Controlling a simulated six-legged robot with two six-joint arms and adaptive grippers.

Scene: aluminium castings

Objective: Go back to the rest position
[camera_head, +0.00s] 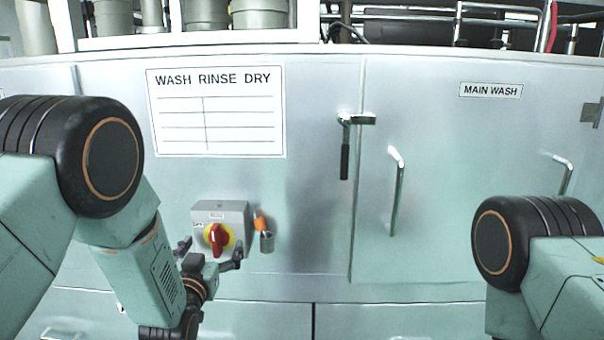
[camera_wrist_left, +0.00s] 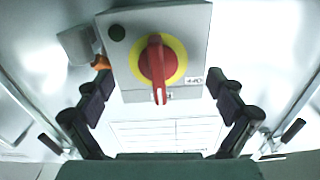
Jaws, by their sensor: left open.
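My left gripper (camera_head: 210,251) is in front of the lower part of the grey switch box, with its two fingers spread apart and nothing between them. In the left wrist view the open fingers (camera_wrist_left: 160,105) stand on either side of the grey switch box (camera_wrist_left: 196,22). The box carries a red rotary handle (camera_wrist_left: 156,66) on a yellow disc; the handle also shows upright in the head view (camera_head: 217,239). Whether the fingers touch the box cannot be told. My right arm shows at the lower right, but its gripper is outside the view.
The metal washer cabinet (camera_head: 310,215) fills the front. A door handle (camera_head: 397,190) and a black-gripped latch (camera_head: 345,160) stick out to the right. An orange item with a small metal cup (camera_head: 266,242) hangs beside the switch box. Pipes (camera_head: 470,25) run along the top.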

